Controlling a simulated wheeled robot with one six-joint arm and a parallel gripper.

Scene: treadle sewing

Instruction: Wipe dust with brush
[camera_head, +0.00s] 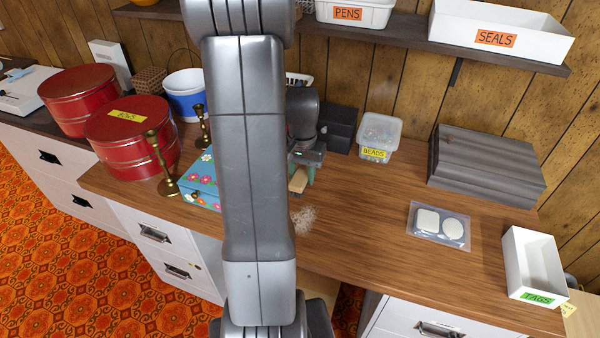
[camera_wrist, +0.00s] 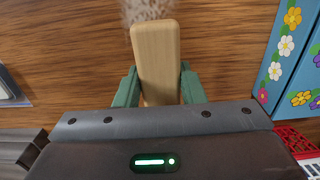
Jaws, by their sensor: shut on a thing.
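My gripper (camera_wrist: 158,90) is shut on a brush with a pale wooden handle (camera_wrist: 157,50), held between its green fingers. In the head view my gripper (camera_head: 305,172) and part of the brush (camera_head: 298,180) show just right of my arm, above the desk. The brush's bristles are hidden. A pale patch of dust (camera_head: 303,217) lies on the wooden desk (camera_head: 360,220), nearer the front edge than the brush. In the wrist view the dust (camera_wrist: 148,10) shows at the top, beyond the handle's end. I cannot tell whether the brush touches the desk.
A flowered box (camera_head: 202,178) and brass candlesticks (camera_head: 163,165) stand left of the dust. A beads tub (camera_head: 379,137) stands behind right. A clear packet (camera_head: 438,226), grey case (camera_head: 485,167) and tags box (camera_head: 533,265) are farther right. The desk right of the dust is clear.

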